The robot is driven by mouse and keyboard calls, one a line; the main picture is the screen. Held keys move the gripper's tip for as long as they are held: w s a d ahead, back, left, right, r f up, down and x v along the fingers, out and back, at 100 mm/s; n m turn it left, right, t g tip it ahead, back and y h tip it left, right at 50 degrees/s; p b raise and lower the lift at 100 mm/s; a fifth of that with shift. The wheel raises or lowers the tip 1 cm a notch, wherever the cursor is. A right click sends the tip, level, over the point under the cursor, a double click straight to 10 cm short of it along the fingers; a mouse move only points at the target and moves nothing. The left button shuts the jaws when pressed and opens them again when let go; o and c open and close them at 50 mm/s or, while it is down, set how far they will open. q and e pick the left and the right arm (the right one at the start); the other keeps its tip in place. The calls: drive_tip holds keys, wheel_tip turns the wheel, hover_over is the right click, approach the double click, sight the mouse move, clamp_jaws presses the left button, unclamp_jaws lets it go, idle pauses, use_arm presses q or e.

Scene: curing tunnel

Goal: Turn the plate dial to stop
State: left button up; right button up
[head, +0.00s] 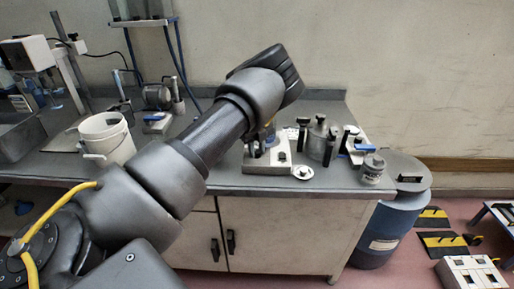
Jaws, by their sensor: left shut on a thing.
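My left arm comes in from the lower left and reaches over the bench. Its wrist bends down, and my left gripper (268,138) is small and partly hidden behind the arm. It is low over a pale box-shaped plate unit (256,168), shut on what appears to be the plate dial (282,156), a small dark knob on the front of the unit. The dial's marking is too small to read, so its setting cannot be told. My right gripper is not in view.
A round white disc (302,172) lies at the front edge. A white bucket (107,140) stands left. A blue drum (388,225) stands beside the bench.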

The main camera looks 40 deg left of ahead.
sight(256, 152)
use_arm(q)
drive_tip(key=n, duration=0.2)
drive_tip(key=shift+r+n, duration=0.1)
drive_tip(key=shift+n, duration=1.2)
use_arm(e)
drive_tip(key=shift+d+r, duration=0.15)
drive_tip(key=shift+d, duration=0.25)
use_arm(q)
drive_tip(key=shift+w, duration=0.1)
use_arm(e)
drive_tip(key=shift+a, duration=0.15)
use_arm(q)
drive_tip(key=o, duration=1)
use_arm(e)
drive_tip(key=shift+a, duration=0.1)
use_arm(q)
drive_tip(key=r, duration=0.3)
drive_tip(key=r+b, duration=0.1)
drive_tip(key=r, duration=0.6)
drive_tip(key=shift+s+r, duration=0.3)
drive_tip(key=shift+r, duration=0.05)
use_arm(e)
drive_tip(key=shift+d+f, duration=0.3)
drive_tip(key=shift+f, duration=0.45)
